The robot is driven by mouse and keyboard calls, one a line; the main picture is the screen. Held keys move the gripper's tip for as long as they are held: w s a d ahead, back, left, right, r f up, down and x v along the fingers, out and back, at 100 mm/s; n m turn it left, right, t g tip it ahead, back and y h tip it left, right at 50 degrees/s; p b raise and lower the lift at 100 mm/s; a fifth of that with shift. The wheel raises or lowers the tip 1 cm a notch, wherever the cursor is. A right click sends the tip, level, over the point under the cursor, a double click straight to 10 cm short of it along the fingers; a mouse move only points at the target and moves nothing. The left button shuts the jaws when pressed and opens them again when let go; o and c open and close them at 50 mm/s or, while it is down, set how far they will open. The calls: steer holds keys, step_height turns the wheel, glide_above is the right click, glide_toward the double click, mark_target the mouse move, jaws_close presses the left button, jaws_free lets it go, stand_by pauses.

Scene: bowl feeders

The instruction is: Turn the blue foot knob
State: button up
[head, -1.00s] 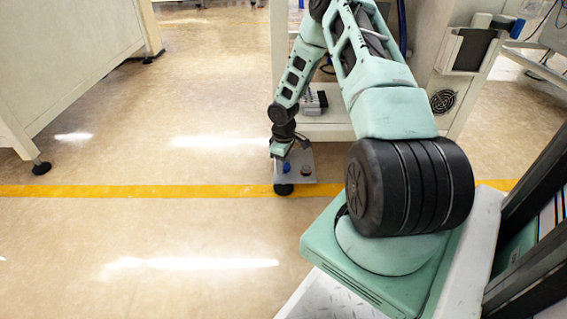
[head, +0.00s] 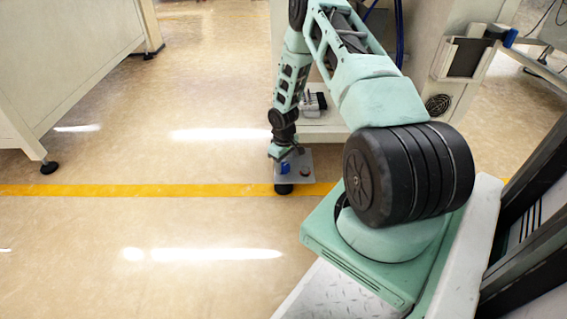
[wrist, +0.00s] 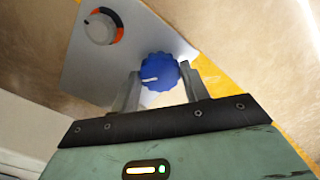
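The blue knob (wrist: 160,72) is round and ridged, with a white pointer line toward the left in the wrist view. It sits at the edge of a grey metal plate (wrist: 105,65). My gripper (wrist: 160,78) is at the knob, one finger on each side of it; the fingers stand apart, and I cannot tell whether they touch it. In the head view the blue knob (head: 285,168) shows small on the plate (head: 297,158), just below my gripper (head: 279,156).
A second knob (wrist: 101,27), grey-white with an orange and black ring, is on the same plate. A black foot (head: 284,188) stands below the plate by the yellow floor line (head: 130,190). A beige cabinet (head: 70,60) is at left. Open floor lies between.

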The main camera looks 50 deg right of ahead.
mark_target(283, 166)
steer(key=o, duration=0.4)
steer(key=shift+c, duration=0.2)
step_height(283, 166, up, 17)
steer(key=p, duration=0.9)
steer(key=shift+r, duration=0.2)
